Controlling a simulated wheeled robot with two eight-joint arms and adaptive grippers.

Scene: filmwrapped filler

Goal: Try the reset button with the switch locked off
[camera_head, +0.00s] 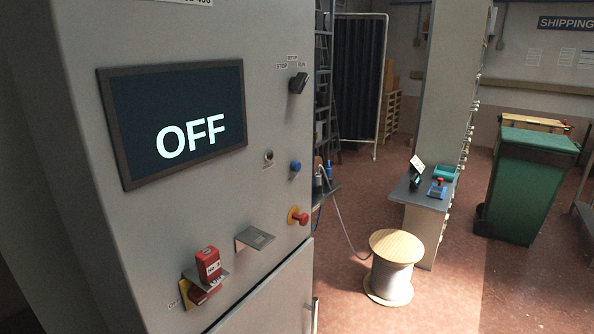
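The grey cabinet (230,25) fills the left of the view. Its screen (122,125) reads OFF in white letters. A blue push button (295,166) sits on the cabinet front, right of a small round fitting (268,156); its label is too small to read. A red padlock-like block (208,262) with white lettering is at the lower switch, in front of a yellow plate (184,293). A red handle part (203,295) shows below it. A black selector knob (298,83) is at the upper right. Neither of my grippers is in view.
A red mushroom button (297,216) on yellow and a small grey shelf (254,238) stick out from the cabinet. A cable spool (392,268) stands on the floor to the right. A workbench (425,196) and a green bin (530,180) stand farther back. Floor between them is clear.

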